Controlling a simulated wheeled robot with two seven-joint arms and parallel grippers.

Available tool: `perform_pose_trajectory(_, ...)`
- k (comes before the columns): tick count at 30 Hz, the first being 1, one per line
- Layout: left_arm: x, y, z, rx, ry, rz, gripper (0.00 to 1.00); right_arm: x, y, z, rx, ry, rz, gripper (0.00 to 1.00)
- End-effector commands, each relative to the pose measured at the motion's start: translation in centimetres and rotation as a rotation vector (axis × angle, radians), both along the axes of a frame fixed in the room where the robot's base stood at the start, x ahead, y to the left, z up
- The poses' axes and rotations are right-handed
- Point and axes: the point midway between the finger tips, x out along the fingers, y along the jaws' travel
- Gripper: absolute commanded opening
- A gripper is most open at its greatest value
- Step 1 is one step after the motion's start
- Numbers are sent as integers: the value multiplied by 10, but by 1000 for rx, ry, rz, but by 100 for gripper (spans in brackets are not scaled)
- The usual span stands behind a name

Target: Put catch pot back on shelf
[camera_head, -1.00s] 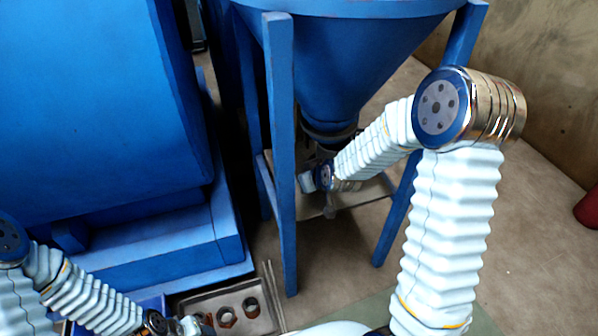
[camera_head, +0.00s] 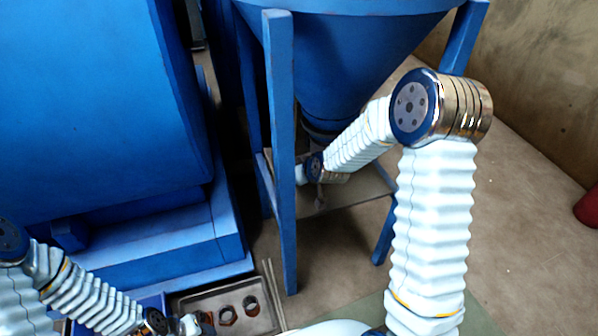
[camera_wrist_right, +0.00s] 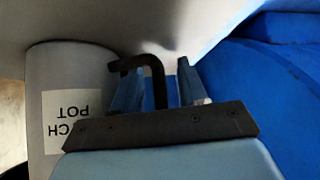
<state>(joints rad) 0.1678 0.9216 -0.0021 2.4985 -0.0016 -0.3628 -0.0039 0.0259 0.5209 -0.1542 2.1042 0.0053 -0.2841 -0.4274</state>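The catch pot (camera_wrist_right: 70,100) is a grey cylinder at the left of the right wrist view. Its white label reads upside down, partly hidden by my gripper's body. A black bent handle (camera_wrist_right: 155,75) reaches from the pot's side to between the fingers of my right gripper (camera_wrist_right: 160,88). Those fingers stand apart, with visible gaps beside the handle. In the head view my right forearm reaches under the blue hopper; the gripper and pot are hidden or unclear there. My left gripper (camera_head: 197,326) is at the bottom edge, beside a metal tray; its fingers are unclear.
The blue hopper (camera_head: 345,60) stands on blue legs (camera_head: 283,150) around my right forearm, with a low shelf plate (camera_head: 350,192) between them. A large blue machine (camera_head: 90,100) fills the left.

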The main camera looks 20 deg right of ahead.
Motion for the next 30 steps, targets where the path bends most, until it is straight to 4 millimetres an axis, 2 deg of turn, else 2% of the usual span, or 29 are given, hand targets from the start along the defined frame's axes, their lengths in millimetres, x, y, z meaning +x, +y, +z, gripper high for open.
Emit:
perform_pose_trajectory(6,0,0,1,0,0,0,43,0,0,0,0,0,0,42)
perform_pose_trajectory(10,0,-1,4,-1,0,-1,43,-3,-1,8,1,-1,-1,42)
perform_pose_trajectory(24,-2,-5,20,-8,4,-9,43,-72,-8,78,1,-2,-1,42)
perform_pose_trajectory(30,-3,-7,22,-10,5,-12,43,-84,-9,87,2,1,-1,42)
